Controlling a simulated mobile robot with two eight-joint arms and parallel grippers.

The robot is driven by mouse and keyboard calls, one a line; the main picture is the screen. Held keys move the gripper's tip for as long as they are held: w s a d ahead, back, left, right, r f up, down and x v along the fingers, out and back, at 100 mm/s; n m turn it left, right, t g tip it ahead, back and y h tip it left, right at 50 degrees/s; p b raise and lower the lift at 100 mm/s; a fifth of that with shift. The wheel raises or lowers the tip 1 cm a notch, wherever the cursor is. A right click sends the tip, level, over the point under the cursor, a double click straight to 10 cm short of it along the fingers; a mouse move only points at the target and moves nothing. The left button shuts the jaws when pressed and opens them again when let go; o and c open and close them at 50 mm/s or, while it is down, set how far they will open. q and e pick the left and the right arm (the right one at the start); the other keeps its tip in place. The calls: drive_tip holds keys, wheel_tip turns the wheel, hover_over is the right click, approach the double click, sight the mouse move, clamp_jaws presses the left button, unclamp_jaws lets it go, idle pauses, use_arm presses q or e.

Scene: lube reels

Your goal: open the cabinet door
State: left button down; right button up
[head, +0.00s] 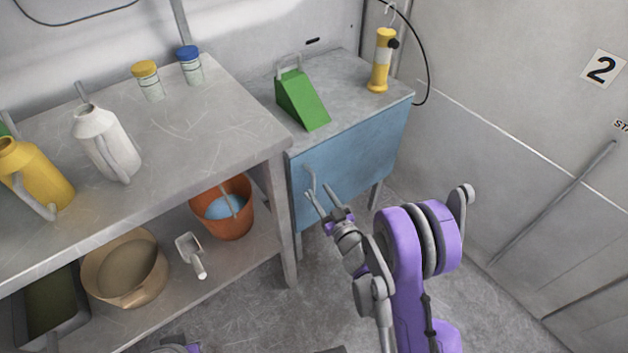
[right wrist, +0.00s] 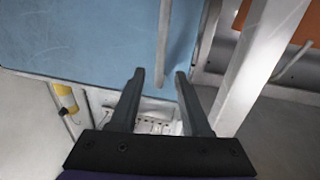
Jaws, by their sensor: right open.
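The cabinet (head: 345,160) has a light blue door on its front, which looks closed. A grey bar handle (head: 311,181) is on the door's left side. My right gripper (head: 320,191) is open and empty, close in front of the handle. In the right wrist view the blue door (right wrist: 85,40) fills the upper left. The handle (right wrist: 164,40) runs down to between the two open fingers (right wrist: 159,76) in the picture; I cannot tell whether it is between them in depth. A small grey and purple part of my left arm shows at the bottom edge; its jaws cannot be made out.
A green wedge (head: 301,98) and a yellow flashlight (head: 381,62) are on the cabinet top. A metal shelf table (head: 215,125) stands left of it, with bottles and jars above, and an orange bucket (head: 222,228), scoop and basin below. A wall is on the right; floor before the door is clear.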

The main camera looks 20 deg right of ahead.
sight(314, 184)
drive_tip(key=w, duration=0.5)
drive_tip(key=shift+w+a+f, duration=0.1)
drive_tip(key=shift+a, duration=0.3)
clamp_jaws()
idle(1.0)
